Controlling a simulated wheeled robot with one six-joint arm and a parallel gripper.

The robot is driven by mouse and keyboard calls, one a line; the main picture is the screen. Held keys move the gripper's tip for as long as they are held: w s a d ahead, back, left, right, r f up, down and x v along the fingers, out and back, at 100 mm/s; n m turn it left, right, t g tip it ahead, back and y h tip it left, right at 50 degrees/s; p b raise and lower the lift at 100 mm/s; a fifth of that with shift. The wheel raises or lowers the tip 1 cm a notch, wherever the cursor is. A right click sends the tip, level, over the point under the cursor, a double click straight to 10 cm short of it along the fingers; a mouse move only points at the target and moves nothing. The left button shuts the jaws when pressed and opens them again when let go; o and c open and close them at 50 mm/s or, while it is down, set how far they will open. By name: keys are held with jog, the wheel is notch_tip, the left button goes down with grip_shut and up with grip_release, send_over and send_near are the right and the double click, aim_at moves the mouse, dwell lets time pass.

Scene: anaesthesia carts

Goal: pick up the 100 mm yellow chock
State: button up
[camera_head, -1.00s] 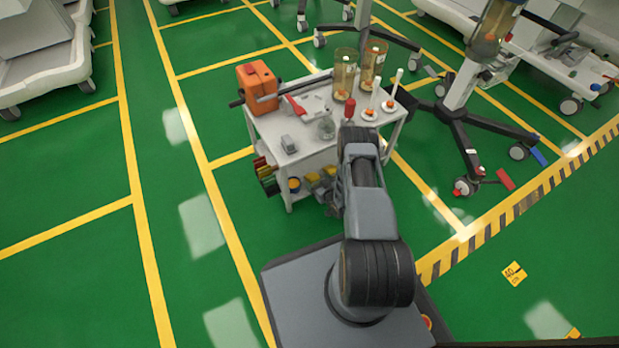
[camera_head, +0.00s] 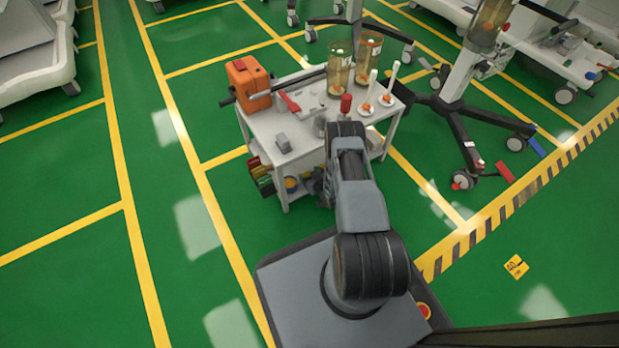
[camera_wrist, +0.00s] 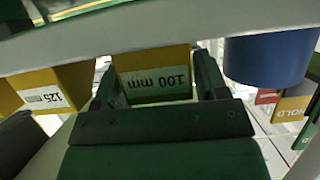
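The yellow 100 mm chock (camera_wrist: 152,60) is in the middle of the wrist view, its white label upside down. My gripper (camera_wrist: 155,78) has its two dark green fingers spread, one on each side of this chock. They are close to its sides; I cannot make out firm contact. A second yellow chock, marked 125 mm (camera_wrist: 52,86), stands to the left, outside the fingers. In the head view my arm reaches down to the white cart (camera_head: 268,127), and its links hide the 100 mm chock and most of the gripper.
A pale shelf edge crosses the top of the wrist view. A blue cylinder (camera_wrist: 270,60) is close to the right finger, with coloured tags (camera_wrist: 292,103) beyond it. An orange case (camera_head: 249,84) and glass cylinders (camera_head: 340,70) stand on the cart top. Green floor is free to the left.

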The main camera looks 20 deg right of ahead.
jog(key=c, duration=0.8)
jog(key=shift+o, duration=0.2)
jog(key=shift+r, duration=0.1)
